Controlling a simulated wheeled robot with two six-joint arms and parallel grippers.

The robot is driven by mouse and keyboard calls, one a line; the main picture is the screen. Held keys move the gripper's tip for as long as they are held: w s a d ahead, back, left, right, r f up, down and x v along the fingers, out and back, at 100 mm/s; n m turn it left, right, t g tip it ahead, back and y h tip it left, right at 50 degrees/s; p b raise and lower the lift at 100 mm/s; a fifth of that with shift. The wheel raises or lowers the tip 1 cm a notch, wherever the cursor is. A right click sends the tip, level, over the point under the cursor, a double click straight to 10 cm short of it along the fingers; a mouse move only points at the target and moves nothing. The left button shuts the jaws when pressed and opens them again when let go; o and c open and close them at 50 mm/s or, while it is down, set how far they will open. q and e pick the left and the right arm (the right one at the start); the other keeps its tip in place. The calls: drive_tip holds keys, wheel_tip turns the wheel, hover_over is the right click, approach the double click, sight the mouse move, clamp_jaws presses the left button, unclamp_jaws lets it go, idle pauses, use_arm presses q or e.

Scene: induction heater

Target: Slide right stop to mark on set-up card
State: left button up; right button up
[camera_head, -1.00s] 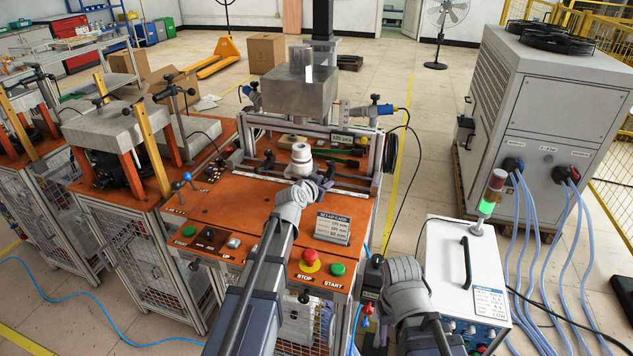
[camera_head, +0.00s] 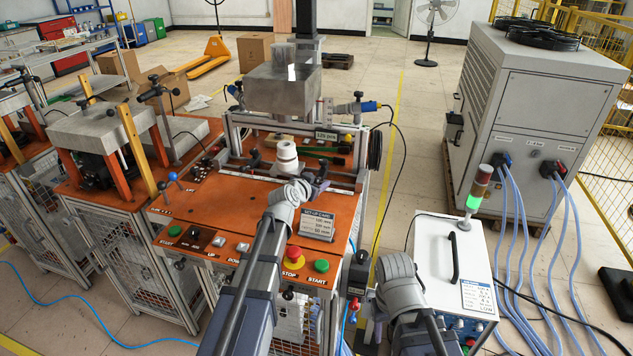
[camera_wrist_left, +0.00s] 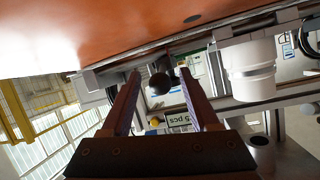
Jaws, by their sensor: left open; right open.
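The heater bench has an orange top (camera_head: 240,203) with a rail across its back. A dark left stop (camera_head: 254,159) and a dark right stop (camera_head: 318,167) sit on the rail, either side of a white cylindrical part (camera_head: 287,156). The set-up card (camera_head: 318,226) lies at the bench's right front; its small print is hard to read. My left gripper (camera_head: 318,186) is at the right stop. In the left wrist view its fingers (camera_wrist_left: 158,88) are open, with a round black knob (camera_wrist_left: 159,83) between and beyond them; contact is unclear. My right gripper (camera_head: 369,312) is low beside the bench, partly hidden.
A metal block (camera_head: 283,88) hangs above the rail. Red STOP (camera_head: 295,254) and green START (camera_head: 321,266) buttons are at the bench front. A white box (camera_head: 447,265) with a signal light stands right of the bench. A large cooling unit (camera_head: 535,110) is further right.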

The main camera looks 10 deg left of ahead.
use_arm(q)
drive_tip(key=shift+s, duration=0.1)
drive_tip(key=p+v, duration=0.3)
drive_tip(key=v, duration=0.4)
drive_tip(key=shift+s+r, duration=0.2)
drive_tip(key=shift+s, duration=0.15)
drive_tip(key=shift+w, duration=0.1)
